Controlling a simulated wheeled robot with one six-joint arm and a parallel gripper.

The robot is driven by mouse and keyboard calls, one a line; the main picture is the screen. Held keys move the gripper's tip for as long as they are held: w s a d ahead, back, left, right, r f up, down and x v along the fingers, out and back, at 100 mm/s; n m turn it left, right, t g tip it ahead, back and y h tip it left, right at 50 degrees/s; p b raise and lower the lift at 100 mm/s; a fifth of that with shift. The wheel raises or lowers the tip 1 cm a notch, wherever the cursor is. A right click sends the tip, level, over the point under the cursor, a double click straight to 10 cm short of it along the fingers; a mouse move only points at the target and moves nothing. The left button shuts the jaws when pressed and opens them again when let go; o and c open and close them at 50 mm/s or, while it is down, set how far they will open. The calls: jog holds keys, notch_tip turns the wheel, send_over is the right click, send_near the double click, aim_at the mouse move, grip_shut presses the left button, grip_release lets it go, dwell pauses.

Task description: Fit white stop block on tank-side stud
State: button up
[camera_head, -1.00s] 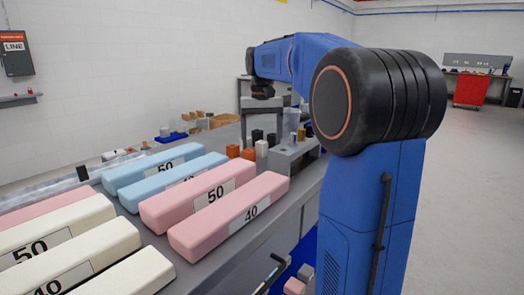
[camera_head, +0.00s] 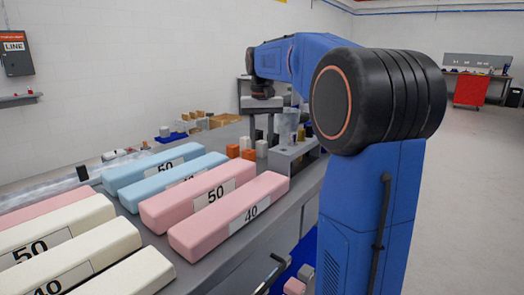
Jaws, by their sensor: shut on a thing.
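My gripper (camera_head: 262,96) is the dark end of my blue arm, hanging over the far part of the bench. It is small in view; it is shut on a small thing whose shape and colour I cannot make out. A small white block (camera_head: 262,149) stands on the bench below it, beside small orange blocks (camera_head: 234,151). A grey fixture (camera_head: 292,156) with upright parts stands to the right. A pale, see-through upright thing (camera_head: 286,124) shows above it. I cannot tell which part is the tank-side stud.
Large foam bars in pink (camera_head: 228,214), blue (camera_head: 166,169) and cream (camera_head: 95,263) cover the near bench. Small boxes (camera_head: 205,123) and a blue tray (camera_head: 171,138) lie at the back. My arm hides the bench's right side.

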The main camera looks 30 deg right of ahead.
jog(key=shift+r, duration=2.3)
